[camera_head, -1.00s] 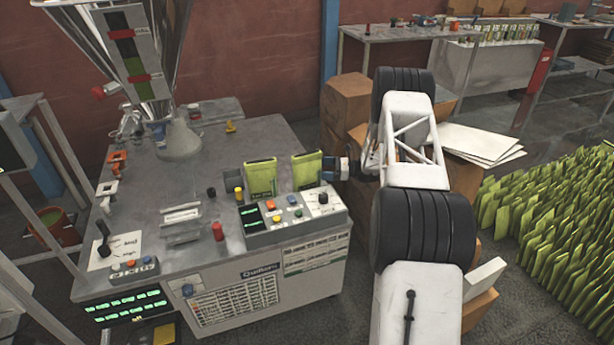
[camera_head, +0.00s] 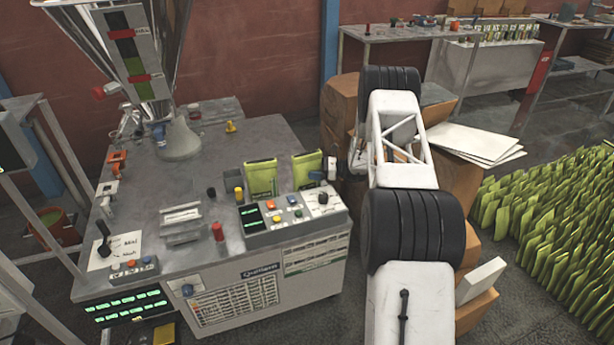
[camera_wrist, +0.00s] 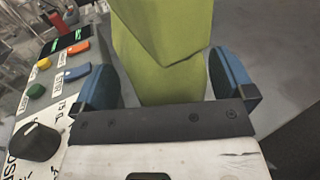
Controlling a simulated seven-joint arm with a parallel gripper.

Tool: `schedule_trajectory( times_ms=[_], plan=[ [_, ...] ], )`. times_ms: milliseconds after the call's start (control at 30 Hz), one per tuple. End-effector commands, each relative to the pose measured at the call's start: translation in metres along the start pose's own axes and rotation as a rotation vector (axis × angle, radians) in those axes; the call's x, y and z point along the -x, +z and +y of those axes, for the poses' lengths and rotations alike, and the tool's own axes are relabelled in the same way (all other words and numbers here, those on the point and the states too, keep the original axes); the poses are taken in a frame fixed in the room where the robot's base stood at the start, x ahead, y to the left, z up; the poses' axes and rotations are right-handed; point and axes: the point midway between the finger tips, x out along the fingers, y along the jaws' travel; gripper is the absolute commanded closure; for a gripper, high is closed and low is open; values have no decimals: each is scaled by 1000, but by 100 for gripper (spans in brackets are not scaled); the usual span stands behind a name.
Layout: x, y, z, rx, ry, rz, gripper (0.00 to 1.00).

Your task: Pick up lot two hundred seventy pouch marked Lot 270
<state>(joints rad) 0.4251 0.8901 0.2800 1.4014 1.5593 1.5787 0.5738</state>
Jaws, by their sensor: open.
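Two green pouches stand upright on the machine's metal top in the head view: a left pouch (camera_head: 260,178) and a right pouch (camera_head: 306,169). I cannot read which one is marked Lot 270. In the head view my gripper (camera_head: 325,168) is at the right side of the right pouch. In the wrist view a green pouch (camera_wrist: 168,55) fills the upper middle, and its near end lies between my two blue fingers (camera_wrist: 165,82). My gripper is open, with a gap showing beside the pouch on the right. The pouch's label is hidden in the wrist view.
A control box (camera_head: 290,215) with buttons and a black knob stands just in front of the pouches. A red cylinder (camera_head: 218,231) and a yellow one (camera_head: 239,193) stand to the left. Cardboard boxes (camera_head: 340,100) are close behind my arm. Many green pouches (camera_head: 560,210) fill the right.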

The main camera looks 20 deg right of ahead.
Motion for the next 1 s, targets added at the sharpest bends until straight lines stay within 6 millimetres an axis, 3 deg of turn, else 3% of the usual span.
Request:
schedule_trajectory(
  times_ms=[267, 700, 1000],
  plan=[
    [0, 0, 0, 0, 0, 0, 0],
    [0, 0, 0, 0, 0, 0, 64],
    [0, 1, 0, 1, 0, 0, 65]
  ],
)
